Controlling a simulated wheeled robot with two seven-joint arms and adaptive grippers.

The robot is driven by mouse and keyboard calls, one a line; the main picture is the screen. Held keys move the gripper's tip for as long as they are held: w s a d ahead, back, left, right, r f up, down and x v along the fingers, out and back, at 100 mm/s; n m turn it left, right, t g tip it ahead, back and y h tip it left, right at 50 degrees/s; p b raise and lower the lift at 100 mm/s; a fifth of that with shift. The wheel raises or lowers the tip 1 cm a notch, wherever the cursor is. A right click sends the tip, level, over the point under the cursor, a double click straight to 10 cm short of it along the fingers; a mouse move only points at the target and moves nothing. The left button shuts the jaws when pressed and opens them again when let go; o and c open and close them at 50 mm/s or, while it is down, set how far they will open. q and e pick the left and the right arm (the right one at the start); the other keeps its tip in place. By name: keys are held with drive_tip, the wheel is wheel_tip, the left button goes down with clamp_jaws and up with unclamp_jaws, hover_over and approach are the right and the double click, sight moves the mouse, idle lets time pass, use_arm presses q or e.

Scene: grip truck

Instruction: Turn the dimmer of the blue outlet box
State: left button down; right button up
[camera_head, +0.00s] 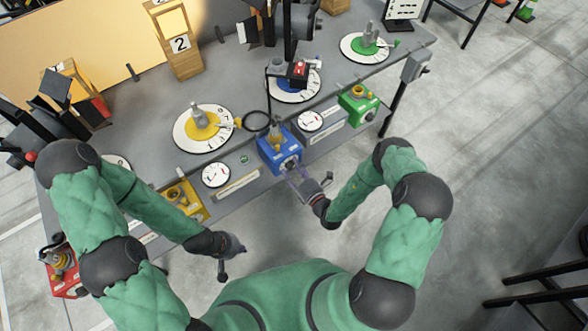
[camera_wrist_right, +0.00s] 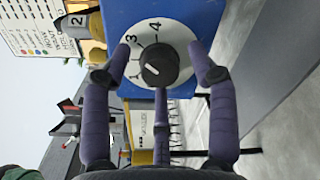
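The blue outlet box (camera_head: 280,151) is mounted on the front edge of the grey table in the head view, near the middle. In the right wrist view the blue outlet box (camera_wrist_right: 200,16) fills the top. Its white dial with numbers surrounds a black dimmer knob (camera_wrist_right: 160,65). My right gripper (camera_head: 297,177) is at the front of the box. In the wrist view my right gripper (camera_wrist_right: 163,68) has its fingers spread open around the knob, with gaps at both sides. My left gripper (camera_head: 230,262) hangs low, away from the table; its fingers are too small to read.
A yellow outlet box (camera_head: 188,204), a green outlet box (camera_head: 358,103) and a red outlet box (camera_head: 66,283) line the table's front. The floor in front is clear.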

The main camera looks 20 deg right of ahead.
drive_tip(key=shift+s, duration=0.15)
drive_tip(key=v, duration=1.1)
drive_tip(key=shift+s, duration=0.35)
drive_tip(key=shift+r, duration=0.1)
